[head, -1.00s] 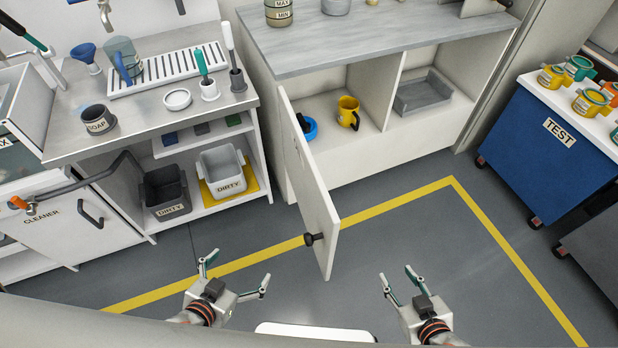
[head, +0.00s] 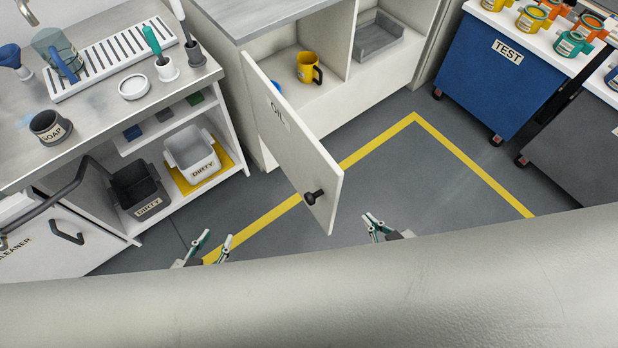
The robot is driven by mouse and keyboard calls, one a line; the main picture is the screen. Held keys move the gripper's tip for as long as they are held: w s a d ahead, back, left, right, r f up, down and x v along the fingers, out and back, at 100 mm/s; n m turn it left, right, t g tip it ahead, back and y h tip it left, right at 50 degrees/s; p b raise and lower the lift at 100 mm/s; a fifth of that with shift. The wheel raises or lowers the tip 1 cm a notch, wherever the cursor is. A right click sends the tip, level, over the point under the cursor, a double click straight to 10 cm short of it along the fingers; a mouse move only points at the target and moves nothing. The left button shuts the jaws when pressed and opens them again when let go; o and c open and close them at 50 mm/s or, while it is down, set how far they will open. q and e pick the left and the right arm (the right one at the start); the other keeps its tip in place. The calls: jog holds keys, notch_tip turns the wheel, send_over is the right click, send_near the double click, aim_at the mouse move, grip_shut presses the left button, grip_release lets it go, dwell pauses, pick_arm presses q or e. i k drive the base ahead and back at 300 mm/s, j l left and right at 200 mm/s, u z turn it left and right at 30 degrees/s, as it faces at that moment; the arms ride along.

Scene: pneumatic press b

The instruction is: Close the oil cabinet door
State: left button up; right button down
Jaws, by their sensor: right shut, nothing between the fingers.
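The oil cabinet door (head: 290,140), a white panel marked OIL, stands swung out from the white cabinet (head: 256,140) under the grey worktop. Its black knob (head: 314,197) is near the lower free corner. My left gripper (head: 218,235) is open and empty, low and left of the door. My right gripper (head: 373,222) is shut and empty, to the right of the door's free edge. Neither gripper touches the door. The lower parts of both grippers are hidden behind my own pale arm or body part across the bottom.
A yellow mug (head: 308,68) and a grey tray (head: 377,36) stand inside the cabinet. A sink counter (head: 100,110) with DIRTY bins is at left. A blue TEST cart (head: 495,85) is at right. The grey floor right of the door is clear.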

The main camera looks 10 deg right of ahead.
aim_at(315, 176)
jog(key=k+j+z, duration=0.2)
jog(key=j, duration=0.3)
jog(key=k+j+z, duration=0.1)
jog(key=j+z, duration=0.15)
jog(key=j, duration=0.2)
jog(key=k+j+z, duration=0.2)
jog(key=j, duration=0.25)
jog(key=k+j+z, duration=0.2)
jog(key=k+j, duration=0.1)
jog(key=j, duration=0.05)
